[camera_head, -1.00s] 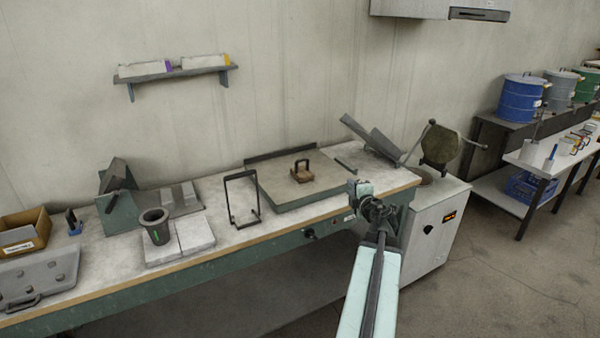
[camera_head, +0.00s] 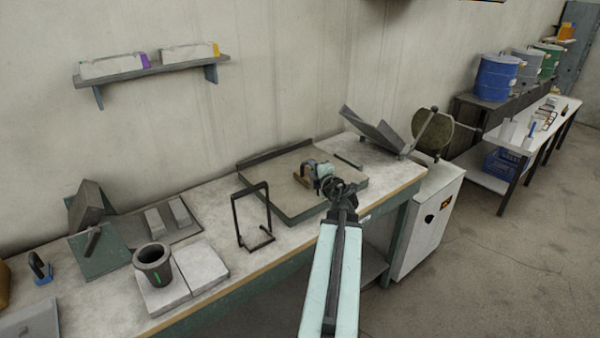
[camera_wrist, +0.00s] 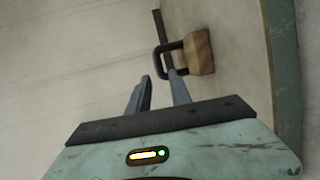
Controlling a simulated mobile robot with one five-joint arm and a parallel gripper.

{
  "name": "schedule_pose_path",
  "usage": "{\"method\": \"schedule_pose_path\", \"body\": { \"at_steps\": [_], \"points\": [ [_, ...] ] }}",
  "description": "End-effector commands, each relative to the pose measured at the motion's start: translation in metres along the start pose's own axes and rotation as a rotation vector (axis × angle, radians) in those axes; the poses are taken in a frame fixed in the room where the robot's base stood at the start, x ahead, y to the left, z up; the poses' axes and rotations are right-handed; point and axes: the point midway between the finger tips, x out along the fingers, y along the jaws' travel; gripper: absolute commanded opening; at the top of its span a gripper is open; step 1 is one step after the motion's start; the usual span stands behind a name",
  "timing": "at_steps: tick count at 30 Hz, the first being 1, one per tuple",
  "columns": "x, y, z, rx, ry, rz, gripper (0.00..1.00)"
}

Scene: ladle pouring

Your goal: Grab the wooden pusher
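The wooden pusher is a small brown wooden block (camera_head: 300,180) with a dark looped handle. It sits on the grey plate (camera_head: 285,208) on the workbench. My gripper (camera_head: 314,167) is close beside it, overlapping its right side in the head view. In the wrist view my gripper (camera_wrist: 159,75) is open, with a clear gap between its two fingers. The wooden pusher (camera_wrist: 200,52) lies ahead and to the right there. Its handle reaches left, close to the right fingertip, which partly overlaps it. I cannot tell whether they touch.
A black wire stand (camera_head: 239,218) stands left of the plate. A dark crucible (camera_head: 153,263) stands on pale slabs further left. An angled metal chute (camera_head: 372,130) is behind right. The plate has a raised back rail (camera_head: 275,154). The front of the plate is clear.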

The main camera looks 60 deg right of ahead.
Motion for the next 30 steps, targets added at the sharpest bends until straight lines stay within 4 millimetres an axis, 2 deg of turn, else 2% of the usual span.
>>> {"method": "schedule_pose_path", "body": {
  "at_steps": [3,9,14,22,29,30],
  "points": [
    [0.003,-0.001,0.003,0.001,-0.003,0.0,0.25],
    [0.025,-0.001,0.007,0.002,-0.007,0.0,0.25],
    [0.03,-0.001,0.01,0.003,-0.01,0.0,0.25],
    [0.074,-0.002,0.017,0.001,-0.009,-0.001,0.25],
    [0.075,-0.001,0.016,0.002,-0.011,0.0,0.25],
    [0.075,-0.001,0.016,0.002,-0.011,0.0,0.14]
  ]
}}
